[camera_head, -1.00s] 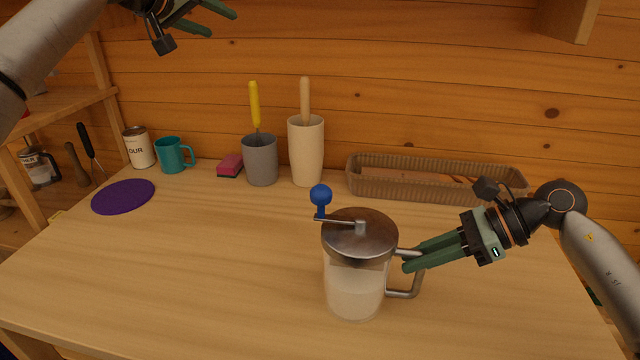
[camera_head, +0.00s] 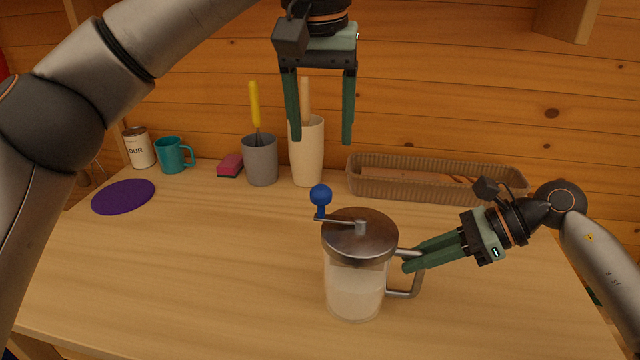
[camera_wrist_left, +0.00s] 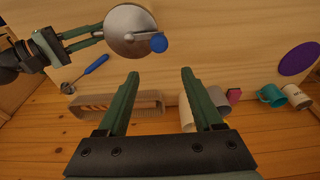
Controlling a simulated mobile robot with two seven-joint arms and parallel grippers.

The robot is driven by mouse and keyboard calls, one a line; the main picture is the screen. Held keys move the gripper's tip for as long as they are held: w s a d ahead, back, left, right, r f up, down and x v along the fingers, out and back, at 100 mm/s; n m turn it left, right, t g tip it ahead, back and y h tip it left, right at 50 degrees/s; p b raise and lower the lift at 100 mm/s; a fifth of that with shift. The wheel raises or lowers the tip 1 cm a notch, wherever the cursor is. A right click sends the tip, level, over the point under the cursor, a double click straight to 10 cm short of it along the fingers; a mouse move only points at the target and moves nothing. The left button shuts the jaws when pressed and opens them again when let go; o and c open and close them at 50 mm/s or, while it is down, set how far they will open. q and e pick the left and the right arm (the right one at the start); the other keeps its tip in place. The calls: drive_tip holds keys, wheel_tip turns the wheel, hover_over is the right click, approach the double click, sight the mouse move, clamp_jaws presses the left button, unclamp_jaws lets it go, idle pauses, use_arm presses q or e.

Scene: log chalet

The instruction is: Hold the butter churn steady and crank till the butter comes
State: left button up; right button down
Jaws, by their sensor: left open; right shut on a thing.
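The butter churn (camera_head: 356,290) stands upright on the table, a clear jar with pale cream inside and a metal lid (camera_head: 372,238). Its crank ends in a blue knob (camera_head: 320,195) that points to the left of the lid. My right gripper (camera_head: 410,261) is shut on the churn's metal handle (camera_head: 418,283) at the jar's right side. My left gripper (camera_head: 320,140) is open and empty, fingers down, above and behind the churn. In the left wrist view the lid (camera_wrist_left: 125,30) and the blue knob (camera_wrist_left: 158,43) lie beyond the open fingers.
A white crock (camera_head: 306,160) and a grey cup (camera_head: 261,162) hold tools at the back. A long basket (camera_head: 430,195) lies right of them. A pink sponge (camera_head: 230,164), teal mug (camera_head: 170,155), flour can (camera_head: 139,148) and purple mat (camera_head: 123,197) are at left. The table's front left is clear.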

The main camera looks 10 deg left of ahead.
sight(321, 188)
use_arm(q)
drive_tip(key=x, duration=0.3)
drive_tip(key=s+x, duration=0.1)
drive_tip(key=x, duration=0.2)
drive_tip(key=s+x, duration=0.1)
drive_tip(key=x, duration=0.2)
drive_tip(key=shift+f, duration=0.55)
drive_tip(key=shift+w, duration=0.1)
drive_tip(key=c, duration=1)
drive_tip(key=shift+o, duration=0.2)
